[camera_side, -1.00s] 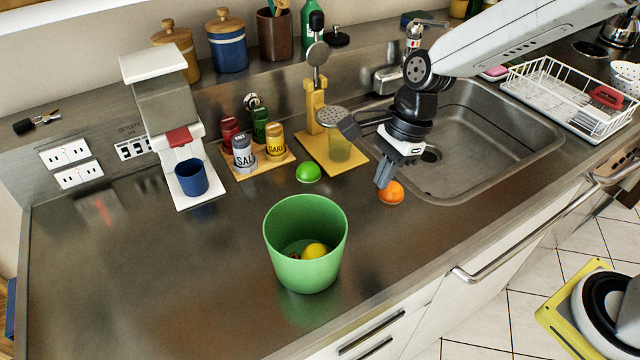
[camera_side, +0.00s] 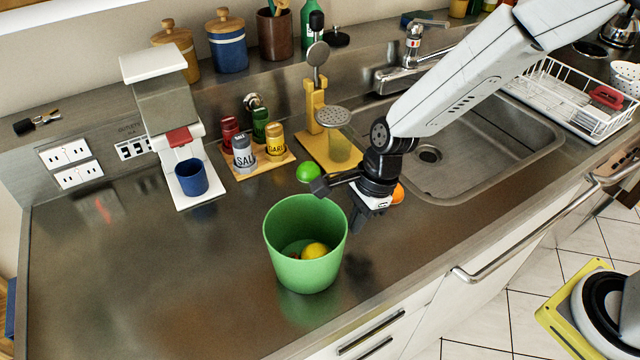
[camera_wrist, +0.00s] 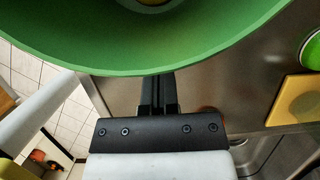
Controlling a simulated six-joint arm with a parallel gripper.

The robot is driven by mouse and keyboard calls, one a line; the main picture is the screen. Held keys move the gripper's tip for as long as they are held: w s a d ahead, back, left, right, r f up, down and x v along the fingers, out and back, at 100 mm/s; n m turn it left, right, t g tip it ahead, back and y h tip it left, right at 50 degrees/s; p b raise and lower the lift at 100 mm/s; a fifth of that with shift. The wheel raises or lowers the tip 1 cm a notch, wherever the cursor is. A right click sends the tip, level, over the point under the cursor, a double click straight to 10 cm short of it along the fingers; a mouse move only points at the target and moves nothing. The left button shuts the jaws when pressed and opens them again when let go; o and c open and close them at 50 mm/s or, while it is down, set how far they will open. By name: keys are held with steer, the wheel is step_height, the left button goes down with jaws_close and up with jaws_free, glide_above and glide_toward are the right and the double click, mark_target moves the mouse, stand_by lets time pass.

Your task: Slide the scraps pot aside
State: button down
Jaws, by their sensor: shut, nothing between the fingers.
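The green scraps pot (camera_side: 305,270) stands upright on the steel counter. A yellow thing (camera_side: 314,251) and a bit of red show inside it. My gripper (camera_side: 357,226) is shut and empty, just right of the pot, with its fingers pointing down beside the pot's wall. In the wrist view, the pot's rim (camera_wrist: 150,68) fills the top and hides the tips of my fingers (camera_wrist: 158,92). I cannot tell whether the fingers touch the pot.
A green ball-like thing (camera_side: 309,172) sits behind the pot, and an orange one (camera_side: 398,194) is partly hidden behind my gripper. A coffee machine with a blue cup (camera_side: 192,177) stands at the left. The counter left of the pot is bare. The sink (camera_side: 490,150) is at the right.

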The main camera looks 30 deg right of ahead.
mark_target(270, 219)
steer(key=shift+a, duration=1.15)
steer(key=a, duration=2)
steer(key=shift+w, duration=0.3)
steer(key=shift+d, duration=0.15)
steer(key=shift+d, duration=0.95)
steer(key=shift+d+r, duration=0.2)
steer(key=shift+d, duration=0.8)
steer(key=v, duration=0.9)
steer(key=shift+r, duration=0.3)
